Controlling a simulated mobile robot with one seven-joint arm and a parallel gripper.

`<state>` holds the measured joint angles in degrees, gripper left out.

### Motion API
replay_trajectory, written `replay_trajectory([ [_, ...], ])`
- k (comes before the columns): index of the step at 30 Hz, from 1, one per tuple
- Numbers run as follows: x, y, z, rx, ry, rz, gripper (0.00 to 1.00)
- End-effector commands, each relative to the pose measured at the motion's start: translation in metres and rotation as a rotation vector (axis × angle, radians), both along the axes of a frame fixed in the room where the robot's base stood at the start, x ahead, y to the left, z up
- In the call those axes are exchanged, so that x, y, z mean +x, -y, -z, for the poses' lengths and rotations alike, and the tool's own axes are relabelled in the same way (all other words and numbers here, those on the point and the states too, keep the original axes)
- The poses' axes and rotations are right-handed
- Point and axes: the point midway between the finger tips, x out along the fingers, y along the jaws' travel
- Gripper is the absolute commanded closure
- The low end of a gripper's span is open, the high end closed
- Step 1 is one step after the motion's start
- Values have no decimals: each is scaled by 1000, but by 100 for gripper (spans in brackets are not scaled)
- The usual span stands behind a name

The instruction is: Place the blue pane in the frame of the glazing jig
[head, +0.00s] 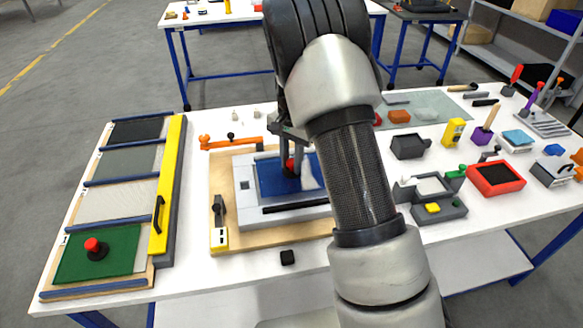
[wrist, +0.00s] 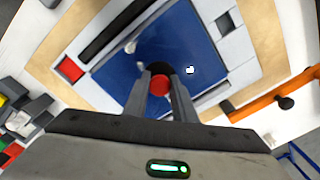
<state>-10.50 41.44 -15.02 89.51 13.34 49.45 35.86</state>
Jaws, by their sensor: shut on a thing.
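The blue pane (head: 272,178) lies over the opening of the pale grey frame (head: 246,204) of the glazing jig. In the wrist view the blue pane (wrist: 195,45) fills most of the space inside the frame (wrist: 238,48). My gripper (head: 292,170) is over the pane, with its fingers pointing down. In the wrist view my gripper (wrist: 160,92) is shut on the red knob (wrist: 160,84) on the pane's black base. I cannot tell whether the pane sits flush in the frame. My arm hides the jig's right side in the head view.
A rack at left holds several panes, including a green pane (head: 120,248) with a red knob, beside a yellow rail (head: 168,190). An orange lever (head: 232,143) and a yellow-black clamp (head: 220,222) flank the jig. Small fixtures crowd the right.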

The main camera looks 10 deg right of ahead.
Motion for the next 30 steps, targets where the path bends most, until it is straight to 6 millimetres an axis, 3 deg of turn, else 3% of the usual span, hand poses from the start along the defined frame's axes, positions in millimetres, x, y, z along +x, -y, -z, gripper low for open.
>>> replay_trajectory([
  [4,0,0,20,0,-1,-1,100],
  [16,1,0,26,-1,2,0,100],
  [17,0,0,26,-1,-1,0,73],
  [20,0,0,26,-1,-1,0,57],
  [30,0,0,21,-1,-1,0,57],
])
